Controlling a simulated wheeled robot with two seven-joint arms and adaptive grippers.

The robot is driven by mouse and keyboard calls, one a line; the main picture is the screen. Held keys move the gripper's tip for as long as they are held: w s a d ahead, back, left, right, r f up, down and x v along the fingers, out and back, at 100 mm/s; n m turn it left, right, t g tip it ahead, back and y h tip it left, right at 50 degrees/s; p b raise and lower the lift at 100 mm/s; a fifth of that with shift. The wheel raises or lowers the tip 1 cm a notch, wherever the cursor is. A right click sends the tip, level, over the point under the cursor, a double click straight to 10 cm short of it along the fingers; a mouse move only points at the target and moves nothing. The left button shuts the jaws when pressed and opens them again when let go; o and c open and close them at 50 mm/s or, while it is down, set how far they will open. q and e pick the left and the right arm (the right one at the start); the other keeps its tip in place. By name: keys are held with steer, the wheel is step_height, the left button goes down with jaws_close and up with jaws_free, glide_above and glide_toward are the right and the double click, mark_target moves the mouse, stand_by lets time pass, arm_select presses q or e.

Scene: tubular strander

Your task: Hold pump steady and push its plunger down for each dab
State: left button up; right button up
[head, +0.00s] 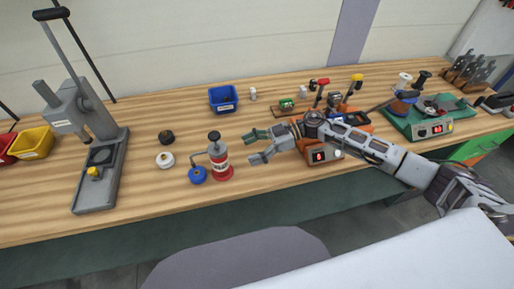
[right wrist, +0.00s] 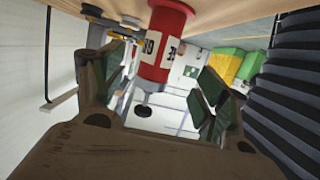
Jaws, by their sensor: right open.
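The pump (head: 221,167) stands upright on the wooden bench (head: 60,213). It has a red and white body, a red base and a black plunger knob (head: 214,136) on top. A grey side spout leads to a blue round cup (head: 197,175) at its left. My right gripper (head: 257,147) is open and empty, just right of the pump, fingers pointing at it. In the right wrist view the pump (right wrist: 162,50) appears upside down between the spread green-padded fingers (right wrist: 160,88), with the black plunger (right wrist: 143,111) below. My left gripper is not in view.
A grey lever press (head: 98,170) stands at left with yellow and red bins. A black knob (head: 166,137) and white ring (head: 165,159) lie left of the pump. A blue bin (head: 223,99) is behind. An orange station (head: 318,152) sits behind my right arm; a green one (head: 415,120) is farther right.

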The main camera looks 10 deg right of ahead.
mark_target(225, 159)
steer(key=shift+b+x, duration=0.6)
steer(key=shift+x, duration=0.65)
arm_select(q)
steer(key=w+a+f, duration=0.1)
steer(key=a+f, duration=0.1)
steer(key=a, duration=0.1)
arm_select(e)
steer(key=shift+a+f+b, duration=0.25)
steer(key=shift+a+b, duration=0.05)
steer(key=shift+a, duration=0.3)
steer(key=p+x, duration=0.1)
steer(key=x, duration=0.3)
steer(key=shift+a+r+p, duration=0.15)
steer(key=shift+a+p, duration=0.05)
steer(key=shift+p, duration=0.2)
steer(key=shift+a, duration=0.3)
steer(key=shift+a+f, duration=0.3)
steer(key=shift+a, duration=0.1)
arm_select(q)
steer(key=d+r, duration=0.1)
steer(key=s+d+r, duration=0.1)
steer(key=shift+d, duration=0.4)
